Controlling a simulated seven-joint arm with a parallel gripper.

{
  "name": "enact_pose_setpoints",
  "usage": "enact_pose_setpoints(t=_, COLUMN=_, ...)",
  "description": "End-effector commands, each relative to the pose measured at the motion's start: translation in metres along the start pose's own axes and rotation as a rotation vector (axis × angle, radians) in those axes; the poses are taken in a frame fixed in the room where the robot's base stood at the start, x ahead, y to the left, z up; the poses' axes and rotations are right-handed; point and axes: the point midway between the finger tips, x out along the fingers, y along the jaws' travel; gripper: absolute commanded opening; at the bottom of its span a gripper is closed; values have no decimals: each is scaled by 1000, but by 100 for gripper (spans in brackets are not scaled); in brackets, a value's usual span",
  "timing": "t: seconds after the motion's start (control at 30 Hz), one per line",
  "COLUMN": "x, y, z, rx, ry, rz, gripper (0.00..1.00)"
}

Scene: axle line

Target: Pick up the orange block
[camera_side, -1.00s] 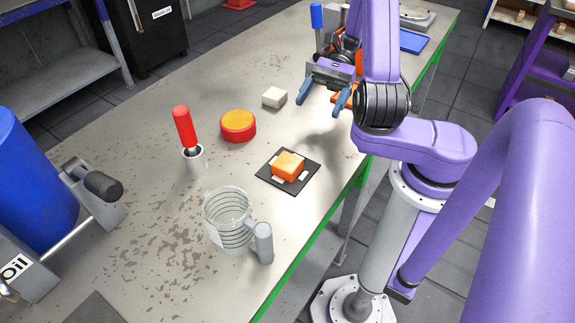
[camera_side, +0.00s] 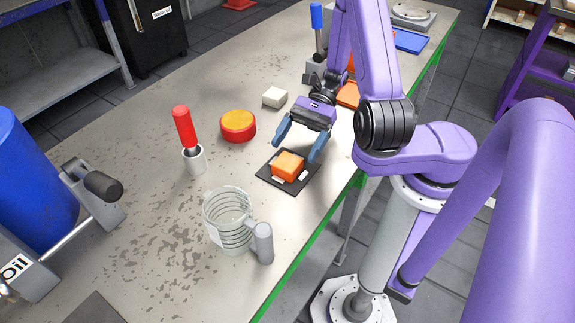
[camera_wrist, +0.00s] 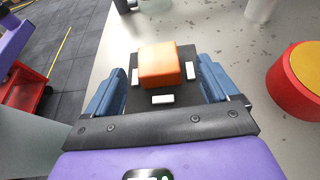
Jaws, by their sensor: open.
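The orange block (camera_side: 287,166) sits on a dark square mat with white marks (camera_side: 269,180) near the table's right edge. In the wrist view, the block (camera_wrist: 160,66) lies ahead, between the lines of the two blue fingers. My gripper (camera_side: 299,149) is open and empty, with its fingers above and just behind the block in the side view. The gripper also shows in the wrist view (camera_wrist: 158,88). The fingers appear apart from the block; their exact height above it I cannot tell.
The table's green edge (camera_side: 300,255) is close on the right.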

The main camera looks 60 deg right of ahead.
Motion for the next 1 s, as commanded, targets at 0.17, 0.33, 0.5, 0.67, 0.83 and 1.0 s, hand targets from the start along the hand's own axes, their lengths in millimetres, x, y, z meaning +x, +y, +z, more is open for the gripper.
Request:
enact_pose_setpoints(t=0.17, x=11, y=1, z=0, rx=-1, ry=-1, rz=2, gripper=87)
enact_pose_setpoints(t=0.33, x=31, y=4, z=0, rx=0, ry=-1, rz=4, gripper=87)
enact_pose_setpoints(t=0.5, x=48, y=4, z=1, rx=-1, ry=-2, rz=3, gripper=87)
enact_pose_setpoints(t=0.67, x=52, y=3, z=0, rx=0, ry=0, rz=0, gripper=87)
enact_pose_setpoints(t=0.83, x=52, y=3, z=0, rx=0, ry=0, rz=0, gripper=87)
enact_pose_setpoints(t=1.0, x=52, y=3, z=0, rx=0, ry=0, rz=0, gripper=38)
